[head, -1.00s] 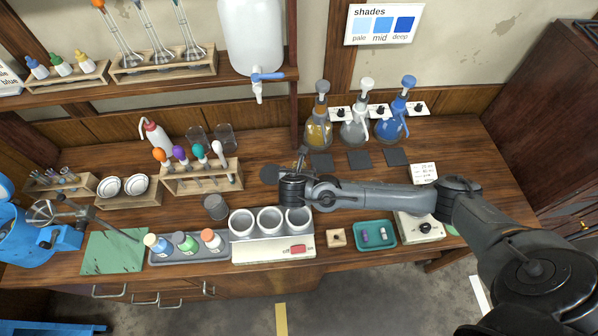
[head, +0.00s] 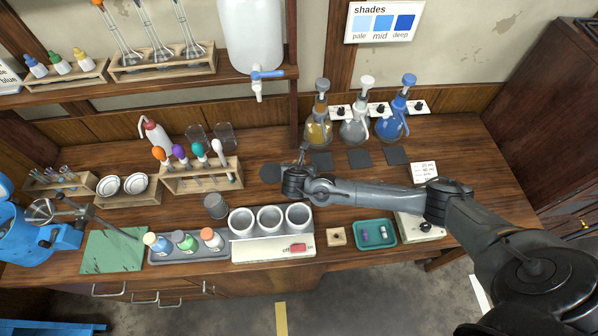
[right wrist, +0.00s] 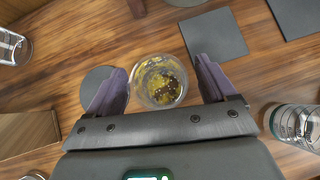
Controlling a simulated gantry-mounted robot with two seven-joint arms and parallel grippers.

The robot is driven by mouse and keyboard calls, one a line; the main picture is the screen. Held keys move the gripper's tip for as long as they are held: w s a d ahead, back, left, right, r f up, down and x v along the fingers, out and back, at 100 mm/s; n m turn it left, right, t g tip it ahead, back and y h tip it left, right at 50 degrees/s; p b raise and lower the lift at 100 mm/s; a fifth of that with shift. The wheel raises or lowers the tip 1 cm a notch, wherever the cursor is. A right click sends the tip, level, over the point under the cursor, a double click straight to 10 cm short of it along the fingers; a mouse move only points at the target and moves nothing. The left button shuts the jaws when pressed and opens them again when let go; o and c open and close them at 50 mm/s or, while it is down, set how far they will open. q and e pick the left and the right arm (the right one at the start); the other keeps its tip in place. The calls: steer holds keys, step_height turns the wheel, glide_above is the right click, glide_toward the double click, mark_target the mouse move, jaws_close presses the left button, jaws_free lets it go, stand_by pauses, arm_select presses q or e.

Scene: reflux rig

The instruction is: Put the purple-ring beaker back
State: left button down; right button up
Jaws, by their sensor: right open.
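A clear glass beaker (right wrist: 158,81) with yellow residue inside stands on the wooden bench in the right wrist view. I cannot make out a purple ring on it. My right gripper (right wrist: 161,72) is open, with one finger on each side of the beaker and gaps between fingers and glass. A dark round pad (right wrist: 98,84) lies on the bench, partly behind the left-hand finger. In the head view the round pad (head: 271,173) shows left of my right gripper (head: 297,180), which hides the beaker there. My left gripper is out of view.
Another glass vessel (right wrist: 296,125) stands at the right edge of the wrist view, and one (right wrist: 12,47) at upper left. Dark square pads (head: 358,159) lie before several flasks (head: 354,128). A white device with three cups (head: 272,250) stands in front.

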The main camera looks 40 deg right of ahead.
steer(key=c, duration=1.1)
steer(key=shift+c, duration=0.2)
steer(key=shift+r, duration=0.15)
